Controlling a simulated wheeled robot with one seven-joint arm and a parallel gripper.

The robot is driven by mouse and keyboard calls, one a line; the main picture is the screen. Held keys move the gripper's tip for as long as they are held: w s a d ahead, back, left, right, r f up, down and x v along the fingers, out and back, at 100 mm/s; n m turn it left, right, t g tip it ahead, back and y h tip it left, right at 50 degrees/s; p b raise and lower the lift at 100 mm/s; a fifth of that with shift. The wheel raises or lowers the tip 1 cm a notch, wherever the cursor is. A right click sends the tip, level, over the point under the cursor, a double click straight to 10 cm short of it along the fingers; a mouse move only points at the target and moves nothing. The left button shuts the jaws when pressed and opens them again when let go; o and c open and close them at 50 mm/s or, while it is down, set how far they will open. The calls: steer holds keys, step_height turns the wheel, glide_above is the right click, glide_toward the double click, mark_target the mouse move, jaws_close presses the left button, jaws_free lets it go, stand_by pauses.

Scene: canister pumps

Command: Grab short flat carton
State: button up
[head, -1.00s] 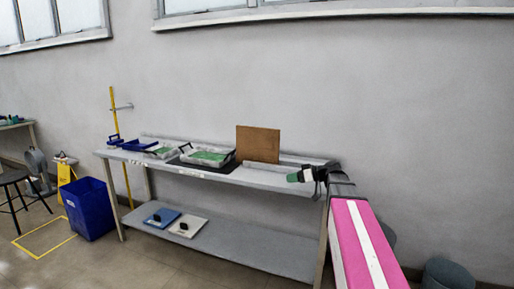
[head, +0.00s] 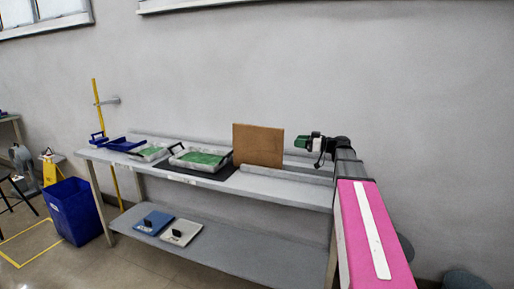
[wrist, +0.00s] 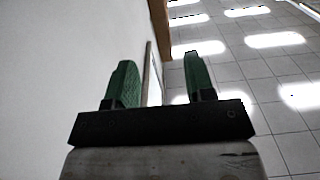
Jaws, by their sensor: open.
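I cannot pick out a short flat carton for certain. A brown, cardboard-coloured square panel (head: 258,145) stands upright on the bench top, left of my gripper in the head view. I cannot tell whether it is a carton or a board. My gripper (head: 302,143) is in the air above the right end of the bench, its green fingertips pointing left. In the wrist view my gripper (wrist: 160,82) has its two green fingers wide apart, with nothing held between them.
The grey bench (head: 285,188) holds a green-filled tray (head: 180,161) on a dark mat, another tray (head: 150,155) and blue bins (head: 120,144). Its lower shelf (head: 240,246) holds a blue and a white flat item. A blue tub (head: 75,210) stands on the floor at left.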

mark_target(277, 139)
steer(key=x, duration=1)
steer(key=shift+a, duration=0.3)
jaws_close()
